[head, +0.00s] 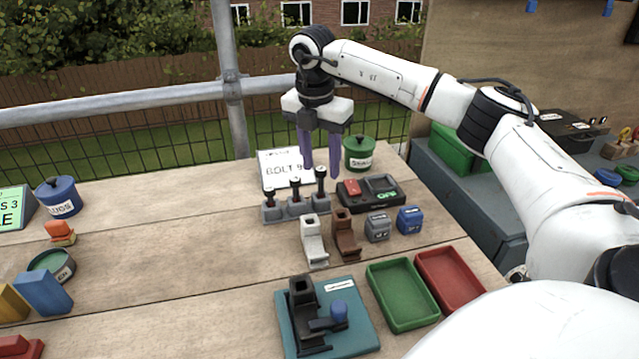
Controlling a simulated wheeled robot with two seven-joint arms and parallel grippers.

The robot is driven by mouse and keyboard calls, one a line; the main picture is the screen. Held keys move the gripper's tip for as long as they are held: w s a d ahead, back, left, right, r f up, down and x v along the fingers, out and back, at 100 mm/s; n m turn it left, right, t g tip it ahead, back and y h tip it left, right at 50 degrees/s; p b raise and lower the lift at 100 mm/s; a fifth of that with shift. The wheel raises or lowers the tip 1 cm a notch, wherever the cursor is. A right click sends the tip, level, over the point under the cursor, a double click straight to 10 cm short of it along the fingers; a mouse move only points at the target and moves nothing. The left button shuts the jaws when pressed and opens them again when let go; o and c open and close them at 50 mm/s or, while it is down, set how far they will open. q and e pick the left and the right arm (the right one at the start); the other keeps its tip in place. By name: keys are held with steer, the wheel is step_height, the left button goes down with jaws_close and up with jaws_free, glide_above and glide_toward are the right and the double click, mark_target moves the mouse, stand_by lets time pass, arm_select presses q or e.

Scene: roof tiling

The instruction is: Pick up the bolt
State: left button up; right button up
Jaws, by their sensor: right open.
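Several small grey holders stand in a row at the back of the table, each with a dark upright piece that looks like a bolt: the left bolt (268,195), the middle bolt (295,188) and the right bolt (320,181). A white sign (272,166) reading "BOLT" stands behind them. My right gripper (321,175) points down with its two purple fingers apart, open and empty. Its fingertips are near the top of the right bolt in the picture; I cannot tell whether they are around it or behind it. My left gripper is not in view.
A device with a red button (372,194) and a green lidded pot (359,152) stand right of the bolts. White (313,242) and brown (346,235) brackets are in front. A green tray (402,295), a red tray (450,279) and a teal base (358,337) lie nearer. The table's left middle is clear.

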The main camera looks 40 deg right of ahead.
mark_target(321, 189)
steer(key=f, duration=0.5)
steer(key=shift+w+d, duration=0.15)
steer(key=shift+d, duration=0.05)
jaws_close()
